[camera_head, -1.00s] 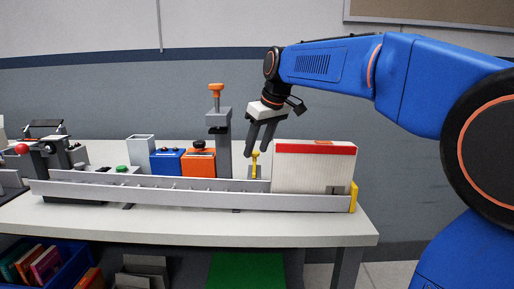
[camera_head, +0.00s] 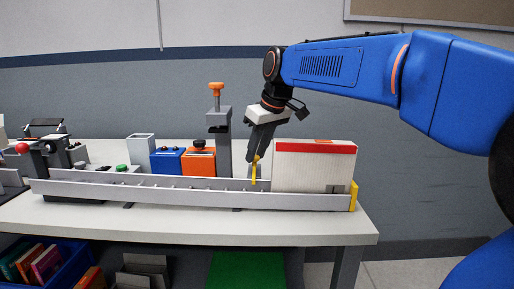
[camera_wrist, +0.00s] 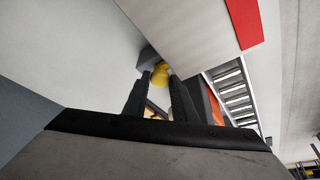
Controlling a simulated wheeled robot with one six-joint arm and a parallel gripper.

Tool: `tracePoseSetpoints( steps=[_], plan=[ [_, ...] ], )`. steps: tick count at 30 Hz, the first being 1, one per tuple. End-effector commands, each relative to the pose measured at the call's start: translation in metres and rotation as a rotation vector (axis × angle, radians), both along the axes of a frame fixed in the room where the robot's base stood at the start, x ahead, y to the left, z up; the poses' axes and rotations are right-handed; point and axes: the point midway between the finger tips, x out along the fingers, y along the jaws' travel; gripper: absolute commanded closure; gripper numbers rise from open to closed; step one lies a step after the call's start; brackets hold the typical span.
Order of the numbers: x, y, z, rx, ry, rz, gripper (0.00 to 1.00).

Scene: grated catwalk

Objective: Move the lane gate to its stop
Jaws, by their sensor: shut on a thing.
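The lane gate's yellow handle (camera_head: 255,171) stands upright at the long grey lane (camera_head: 140,194), left of the white-and-red box. My gripper (camera_head: 254,159) points down over it, shut on its upper part. In the wrist view the yellow knob (camera_wrist: 160,72) shows between the tips of my two dark fingers (camera_wrist: 160,88). A grey piece (camera_wrist: 148,59) is close beside the knob. My fingers partly hide the gate, and its stop cannot be picked out.
The white box with a red band (camera_head: 313,168) stands close to the right of my gripper. A grey post with an orange knob (camera_head: 217,125) stands close to the left. Orange (camera_head: 199,163) and blue (camera_head: 167,162) boxes are farther left. A yellow end piece (camera_head: 354,196) closes the lane's right end.

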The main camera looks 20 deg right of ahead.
Motion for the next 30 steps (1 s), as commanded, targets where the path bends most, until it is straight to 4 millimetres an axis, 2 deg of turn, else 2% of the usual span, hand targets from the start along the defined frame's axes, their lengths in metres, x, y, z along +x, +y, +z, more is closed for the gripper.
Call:
tracePoseSetpoints(
  steps=[3, 6, 17, 18, 20, 30],
  plan=[
    [-0.018, 0.006, 0.001, 0.001, -0.002, 0.001, 0.98],
    [-0.026, 0.009, 0.001, 0.001, -0.002, 0.001, 0.98],
    [-0.031, 0.010, 0.000, 0.002, 0.002, 0.001, 0.98],
    [-0.031, 0.010, 0.000, 0.002, 0.002, 0.001, 0.71],
    [-0.031, 0.010, 0.000, 0.002, 0.002, 0.001, 0.57],
    [-0.031, 0.009, 0.002, 0.001, 0.000, 0.000, 0.57]
  ],
)
